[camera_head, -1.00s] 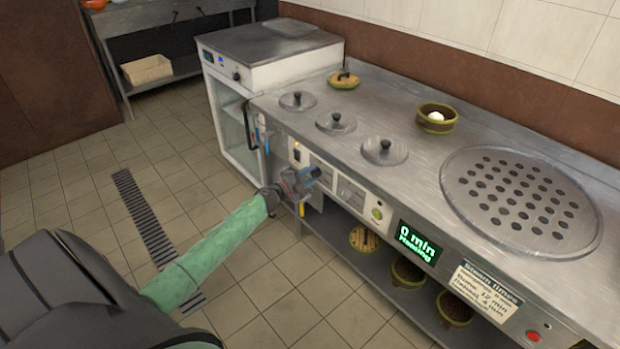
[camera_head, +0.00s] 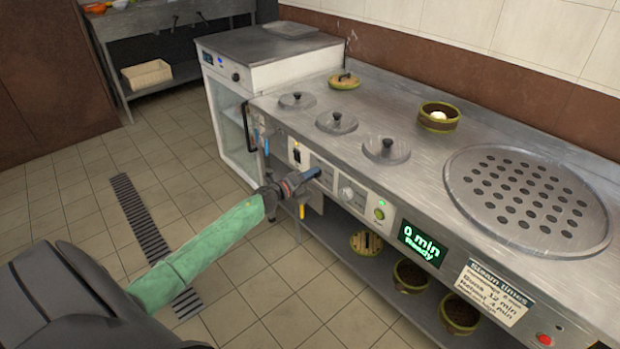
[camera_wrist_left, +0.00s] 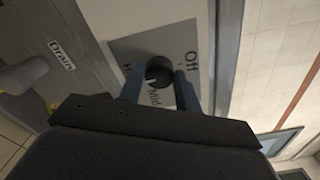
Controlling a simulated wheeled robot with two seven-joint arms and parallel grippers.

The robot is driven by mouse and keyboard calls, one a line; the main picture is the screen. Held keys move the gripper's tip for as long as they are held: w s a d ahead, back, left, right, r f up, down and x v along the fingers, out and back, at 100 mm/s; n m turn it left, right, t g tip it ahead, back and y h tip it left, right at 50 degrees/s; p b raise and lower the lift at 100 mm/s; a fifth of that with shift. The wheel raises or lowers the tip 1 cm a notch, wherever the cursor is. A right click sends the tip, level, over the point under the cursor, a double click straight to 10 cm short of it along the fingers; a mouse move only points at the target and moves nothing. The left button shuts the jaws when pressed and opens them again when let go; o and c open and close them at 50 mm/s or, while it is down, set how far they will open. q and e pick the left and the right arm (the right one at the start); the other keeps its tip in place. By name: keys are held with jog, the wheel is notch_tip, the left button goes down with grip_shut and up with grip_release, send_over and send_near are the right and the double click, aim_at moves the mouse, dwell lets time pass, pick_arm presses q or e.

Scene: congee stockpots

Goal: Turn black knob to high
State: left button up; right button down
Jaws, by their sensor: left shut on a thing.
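The black knob (camera_wrist_left: 158,69) is on a grey plate in the left wrist view. A short pale mark on the knob points toward the lower left, between "Mild" and the left label. My left gripper (camera_wrist_left: 160,86) is shut on the knob, one finger on each side. In the head view my left gripper (camera_head: 314,174) is at the counter's front panel and hides the knob. My right gripper is not in view.
A red button (camera_head: 544,339) is at lower right. Lidded pots (camera_head: 386,149) sit in the counter above. A "Drain" label (camera_wrist_left: 62,54) and a handle are beside the plate.

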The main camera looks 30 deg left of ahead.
pick_arm(q)
jog(key=shift+f+m, duration=0.1)
jog(key=shift+m, duration=0.2)
dwell(0.4)
jog(key=o, duration=1)
jog(key=shift+s, duration=0.15)
jog(key=shift+b+v, duration=0.35)
jog(key=shift+v, duration=3.45)
